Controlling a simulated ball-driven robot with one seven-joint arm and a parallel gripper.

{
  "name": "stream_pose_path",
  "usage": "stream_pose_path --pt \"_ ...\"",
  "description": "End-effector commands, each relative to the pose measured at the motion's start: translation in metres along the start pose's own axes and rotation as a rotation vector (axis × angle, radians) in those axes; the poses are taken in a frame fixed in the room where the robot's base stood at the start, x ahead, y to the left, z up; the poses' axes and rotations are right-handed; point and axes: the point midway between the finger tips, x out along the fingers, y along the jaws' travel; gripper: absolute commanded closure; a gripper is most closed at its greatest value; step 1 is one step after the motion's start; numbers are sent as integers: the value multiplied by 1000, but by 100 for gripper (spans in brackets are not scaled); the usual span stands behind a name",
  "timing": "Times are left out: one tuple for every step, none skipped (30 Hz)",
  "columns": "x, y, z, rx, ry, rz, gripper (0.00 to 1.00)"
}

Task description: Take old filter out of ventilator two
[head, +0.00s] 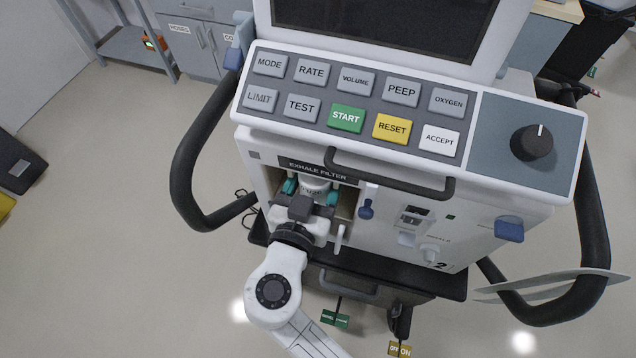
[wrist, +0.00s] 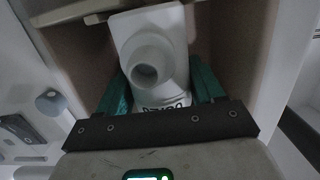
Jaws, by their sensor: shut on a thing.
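The ventilator (head: 400,222) fills the middle of the head view and bears a "2" low on its front. Its open bay (head: 347,203) lies under the "EXHALE FILTER" label. The white filter (head: 314,183) is in this bay. In the wrist view the filter (wrist: 172,40) shows a round port facing the camera and dark lettering partly hidden by my gripper. My gripper (head: 311,191) reaches into the bay, with teal fingers on both sides of the filter. In the wrist view my gripper (wrist: 160,90) is shut on the filter's lower body. The filter's far side is hidden.
Black side handles (head: 190,160) curve out left and right of the ventilator. A dark front bar (head: 390,177) crosses above the bay. A blue knob (head: 367,208) is right of the bay. A cabinet (head: 195,40) stands at the back left. Floor at left is mostly clear.

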Motion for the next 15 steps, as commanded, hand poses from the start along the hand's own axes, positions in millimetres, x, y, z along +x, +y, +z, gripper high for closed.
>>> stream_pose_path --pt "-6 -3 -10 4 21 -6 63" --pt "-8 -4 -10 5 21 -7 63" --pt "-11 -4 -10 5 21 -8 63" --pt "-13 -4 -10 5 21 -8 63" --pt "-15 -4 -9 5 21 -8 63" --pt "-18 -4 -9 5 20 -8 63" --pt "-20 -4 -8 5 20 -8 63" --pt "-22 -4 -8 5 20 -9 63" --pt "-24 -4 -7 5 20 -10 63" --pt "-26 -4 -7 5 20 -11 63" --pt "-28 -4 -7 5 20 -10 63" --pt "-31 -4 -6 5 20 -10 63" --pt "-33 -4 -6 5 20 -10 63" --pt "-34 -4 -6 5 20 -10 63" --pt "-37 -4 -5 5 20 -10 63"
